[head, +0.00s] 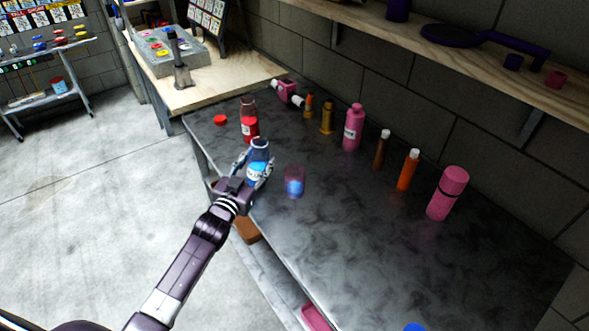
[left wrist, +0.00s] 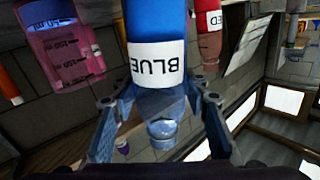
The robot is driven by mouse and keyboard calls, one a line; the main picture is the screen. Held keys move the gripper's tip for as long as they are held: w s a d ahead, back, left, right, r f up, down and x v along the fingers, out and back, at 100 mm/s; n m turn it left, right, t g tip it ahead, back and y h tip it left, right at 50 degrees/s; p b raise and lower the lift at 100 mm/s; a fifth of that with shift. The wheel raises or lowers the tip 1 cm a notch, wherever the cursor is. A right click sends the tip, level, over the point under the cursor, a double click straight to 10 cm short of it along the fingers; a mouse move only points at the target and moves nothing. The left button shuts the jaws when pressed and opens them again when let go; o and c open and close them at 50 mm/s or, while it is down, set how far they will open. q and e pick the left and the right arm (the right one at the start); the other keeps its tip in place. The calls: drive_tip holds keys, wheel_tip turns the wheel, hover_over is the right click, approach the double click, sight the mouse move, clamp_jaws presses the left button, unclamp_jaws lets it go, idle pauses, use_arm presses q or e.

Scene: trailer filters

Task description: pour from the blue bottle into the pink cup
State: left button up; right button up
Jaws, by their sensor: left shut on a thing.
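The blue bottle (head: 257,171) has a clear upper part and a white label reading BLUE. It stands about upright at the counter's front edge. My left gripper (head: 259,163) is shut on it; in the left wrist view its fingers flank the clear part of the bottle (left wrist: 157,50). The translucent pink cup (head: 294,174) stands upright on the counter, just right of the bottle and apart from it, with blue liquid in its lower part. The cup, with measuring marks, also shows in the left wrist view (left wrist: 70,50). My right gripper is not in view.
A red bottle (head: 249,122) stands close behind the blue bottle, with a red cap (head: 220,119) to its left. A pink bottle (head: 352,130), an orange tube (head: 407,172) and a pink flask (head: 447,194) line the wall side.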

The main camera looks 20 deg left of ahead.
sight(253, 153)
use_arm(q)
drive_tip(key=shift+f+n, duration=0.15)
drive_tip(key=shift+n, duration=0.45)
wheel_tip(253, 153, up, 5)
drive_tip(key=p, duration=0.4)
drive_tip(key=shift+p, duration=0.35)
wheel_tip(253, 153, down, 5)
drive_tip(key=b, duration=0.6)
drive_tip(key=shift+r, duration=0.2)
